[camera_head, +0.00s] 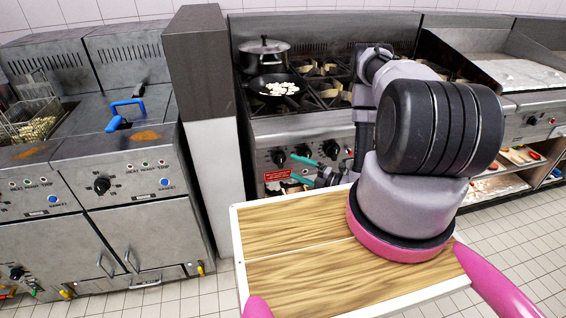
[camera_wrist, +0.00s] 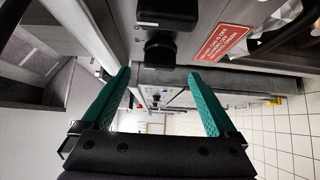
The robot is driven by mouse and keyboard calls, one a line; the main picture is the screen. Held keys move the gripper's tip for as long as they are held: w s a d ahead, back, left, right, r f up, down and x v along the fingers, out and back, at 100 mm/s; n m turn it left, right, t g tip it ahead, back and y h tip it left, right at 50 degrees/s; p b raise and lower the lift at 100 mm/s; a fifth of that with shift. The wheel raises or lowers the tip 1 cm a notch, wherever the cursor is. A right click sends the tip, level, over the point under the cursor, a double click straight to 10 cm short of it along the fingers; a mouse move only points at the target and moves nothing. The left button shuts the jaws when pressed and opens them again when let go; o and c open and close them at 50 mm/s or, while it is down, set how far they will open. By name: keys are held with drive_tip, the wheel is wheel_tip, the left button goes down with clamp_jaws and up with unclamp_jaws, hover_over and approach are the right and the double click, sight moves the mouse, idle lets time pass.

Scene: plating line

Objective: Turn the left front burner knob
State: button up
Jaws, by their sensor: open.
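The stove's front panel carries a row of black knobs in the head view. The leftmost one (camera_head: 278,157) sits above a red label. My gripper (camera_head: 291,167) is in front of the panel's left part, its teal fingers pointing left, one above the other. In the wrist view my gripper (camera_wrist: 159,75) is open and empty. A black knob (camera_wrist: 160,52) lies just beyond the fingertips, roughly midway between them, with no visible contact. It appears to be the leftmost knob. The red label also shows in the wrist view (camera_wrist: 221,42), right of that knob.
A black pan (camera_head: 280,88) with pale pieces and a lidded pot (camera_head: 263,55) stand on the stove (camera_head: 290,125). A grey pillar (camera_head: 215,130) separates the stove from the fryers (camera_head: 110,190) at left. Tiled floor is clear at right.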

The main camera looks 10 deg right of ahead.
sight(280, 162)
drive_tip(key=x, duration=0.7)
drive_tip(key=shift+w+a, duration=0.1)
drive_tip(key=shift+w, duration=0.05)
drive_tip(key=c, duration=1.4)
